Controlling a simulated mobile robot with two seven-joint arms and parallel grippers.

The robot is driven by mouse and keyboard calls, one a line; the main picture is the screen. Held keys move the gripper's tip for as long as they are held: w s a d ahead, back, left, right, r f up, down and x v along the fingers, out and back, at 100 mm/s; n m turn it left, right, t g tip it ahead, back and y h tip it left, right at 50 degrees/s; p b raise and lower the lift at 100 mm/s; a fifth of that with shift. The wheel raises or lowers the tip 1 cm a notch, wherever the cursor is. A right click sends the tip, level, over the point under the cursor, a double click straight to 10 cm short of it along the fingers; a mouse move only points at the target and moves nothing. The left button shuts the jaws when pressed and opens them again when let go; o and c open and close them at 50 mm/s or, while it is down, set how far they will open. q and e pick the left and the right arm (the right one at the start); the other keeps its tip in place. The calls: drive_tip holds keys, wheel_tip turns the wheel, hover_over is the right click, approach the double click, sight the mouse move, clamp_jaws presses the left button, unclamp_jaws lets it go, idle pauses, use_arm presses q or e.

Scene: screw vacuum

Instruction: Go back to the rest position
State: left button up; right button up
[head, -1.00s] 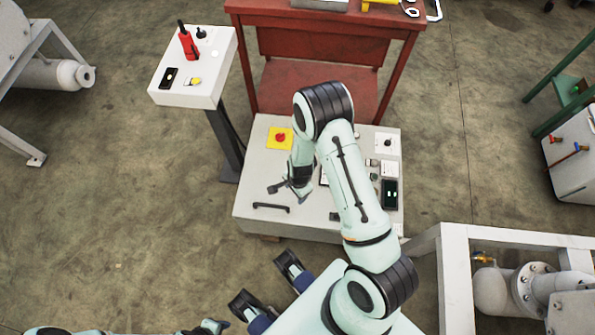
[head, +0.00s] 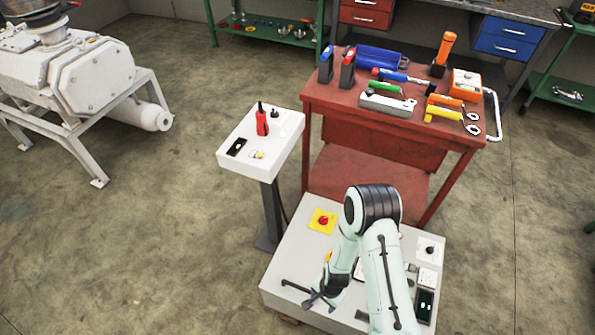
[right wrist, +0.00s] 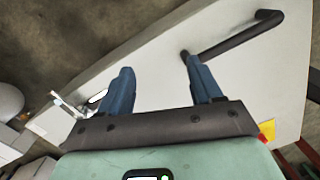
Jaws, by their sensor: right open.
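My right gripper (head: 319,300) is open and empty, low over the white control cabinet (head: 285,262). It also shows in the right wrist view (right wrist: 160,65), with its two blue fingers apart and nothing between them. The cabinet's dark bar handle (head: 297,286) lies beside the gripper in the head view. In the right wrist view the handle (right wrist: 238,35) runs up and right from near the right fingertip. I cannot tell whether they touch. My left gripper is out of view.
The cabinet carries a red button on a yellow plate (head: 322,221). A white pedestal panel (head: 240,162) stands left of it. A red tool cart (head: 345,105) with many tools stands behind. A grey pump machine (head: 75,80) is far left.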

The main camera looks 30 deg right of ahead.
drive_tip(key=s+a+r+n+g+y+p, duration=0.1)
drive_tip(key=s+a+r+n+y+p, duration=0.1)
drive_tip(key=s+a+r+n+p, duration=0.4)
drive_tip(key=s+a+n, duration=0.3)
drive_tip(key=a+n, duration=0.1)
drive_tip(key=shift+a+r, duration=0.3)
drive_tip(key=shift+a, duration=0.1)
drive_tip(key=shift+s, duration=0.1)
drive_tip(key=c, duration=0.4)
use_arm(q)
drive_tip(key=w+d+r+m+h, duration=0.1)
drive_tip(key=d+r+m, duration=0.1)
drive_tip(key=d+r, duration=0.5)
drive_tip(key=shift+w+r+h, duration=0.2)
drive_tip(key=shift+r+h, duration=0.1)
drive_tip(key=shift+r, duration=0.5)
use_arm(e)
drive_tip(key=shift+d, duration=0.15)
